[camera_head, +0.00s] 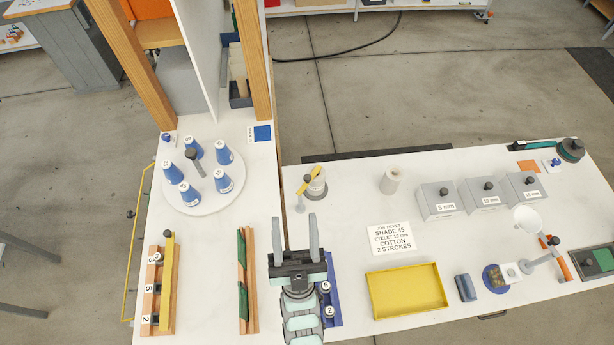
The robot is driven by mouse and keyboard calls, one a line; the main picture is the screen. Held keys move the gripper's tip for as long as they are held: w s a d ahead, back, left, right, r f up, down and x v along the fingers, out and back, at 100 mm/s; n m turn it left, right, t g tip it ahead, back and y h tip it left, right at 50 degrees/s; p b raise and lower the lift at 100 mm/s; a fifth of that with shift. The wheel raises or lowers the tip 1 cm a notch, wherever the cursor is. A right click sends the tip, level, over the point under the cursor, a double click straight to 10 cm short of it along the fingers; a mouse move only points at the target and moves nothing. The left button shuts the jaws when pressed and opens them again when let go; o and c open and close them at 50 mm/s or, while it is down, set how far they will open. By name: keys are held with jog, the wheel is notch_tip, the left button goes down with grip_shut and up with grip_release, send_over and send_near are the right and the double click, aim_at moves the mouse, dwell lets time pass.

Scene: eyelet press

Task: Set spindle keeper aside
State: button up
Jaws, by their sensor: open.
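A yellow bar (309,181), which appears to be the spindle keeper, lies slanted across a pale spool (319,190) near the left end of the long white table. A dark knob shows at the bar, and a small grey post (299,204) stands beside its lower left end. My gripper (295,220) is open, its two fingers apart and pointing up the picture. It is just below the spool in the picture, with nothing visible between the fingers. Its height above the table is hard to tell.
A blue rack (334,290) is partly hidden by my gripper. A round plate of blue cones (178,205) is left. Bare table lies between spool and roll.

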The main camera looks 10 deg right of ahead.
aim_at(309, 178)
jog(key=w+d+f+m+g+h+b, duration=0.1)
jog(key=w+d+f+g+b, duration=0.3)
jog(key=w+d+f+b, duration=0.35)
jog(key=w+d+f+g+h+b, duration=0.1)
jog(key=w+d+f+g+b, duration=0.25)
jog(key=w+f, duration=0.6)
jog(key=w+a+f+n+g+y+b, duration=0.1)
jog(key=w+f+n+g+y+b, duration=0.15)
jog(key=f+b, duration=0.45)
jog(key=w+a+f+n+g+y+b, duration=0.1)
jog(key=w+f+g+y+b, duration=0.2)
jog(key=f, duration=0.9)
jog(key=w, duration=1)
jog(key=shift+w+r+y+p, duration=0.3)
jog(key=shift+w+r+y, duration=0.05)
jog(key=shift+w+y, duration=0.1)
jog(key=shift+s, duration=0.1)
jog(key=shift+c, duration=0.3)
grip_shut()
